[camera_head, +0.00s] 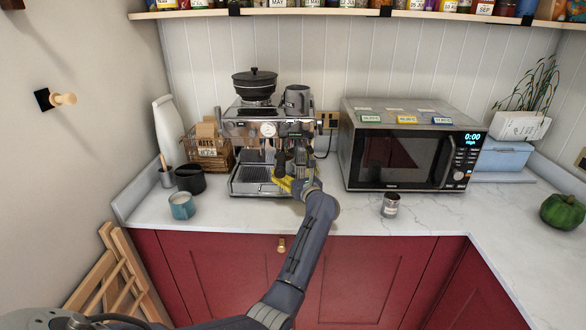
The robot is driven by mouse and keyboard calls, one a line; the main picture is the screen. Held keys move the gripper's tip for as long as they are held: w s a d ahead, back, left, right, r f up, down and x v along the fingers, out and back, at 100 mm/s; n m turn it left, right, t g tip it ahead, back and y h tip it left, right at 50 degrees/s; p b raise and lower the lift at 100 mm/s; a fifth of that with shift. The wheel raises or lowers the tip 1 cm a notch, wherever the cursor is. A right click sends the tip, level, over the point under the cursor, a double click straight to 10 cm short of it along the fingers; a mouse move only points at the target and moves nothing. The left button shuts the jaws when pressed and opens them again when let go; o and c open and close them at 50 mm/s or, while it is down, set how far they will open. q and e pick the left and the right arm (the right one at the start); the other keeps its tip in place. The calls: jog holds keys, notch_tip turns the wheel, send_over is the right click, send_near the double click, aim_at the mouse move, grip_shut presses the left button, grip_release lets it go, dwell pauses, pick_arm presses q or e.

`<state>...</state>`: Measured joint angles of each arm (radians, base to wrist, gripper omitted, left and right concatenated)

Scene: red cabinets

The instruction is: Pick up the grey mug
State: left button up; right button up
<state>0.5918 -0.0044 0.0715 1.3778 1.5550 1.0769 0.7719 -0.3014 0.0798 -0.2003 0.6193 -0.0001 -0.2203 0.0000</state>
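A grey mug-like vessel (297,98) stands upright on top of the silver coffee machine (245,113), at its right side. My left arm reaches up from the bottom of the view. My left gripper (295,165) is at the front of the machine, well below that vessel and apart from it. The gripper's fingers are small and dark against the machine, so I cannot tell whether they are open or hold anything. A black cup (190,179) and a teal mug (181,206) stand on the counter left of the machine. My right gripper is not in view.
A yellow item (282,182) lies by my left gripper, partly hidden. A black pot (254,84) sits on the machine. A microwave (405,150) stands to the right, with a small jar (390,205) in front. A shelf (340,12) of jars runs above.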

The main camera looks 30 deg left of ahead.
pick_arm(q)
jog(key=shift+x, duration=3.7)
jog(key=c, duration=1.6)
jog(key=shift+o, duration=0.2)
jog(key=shift+r, duration=0.1)
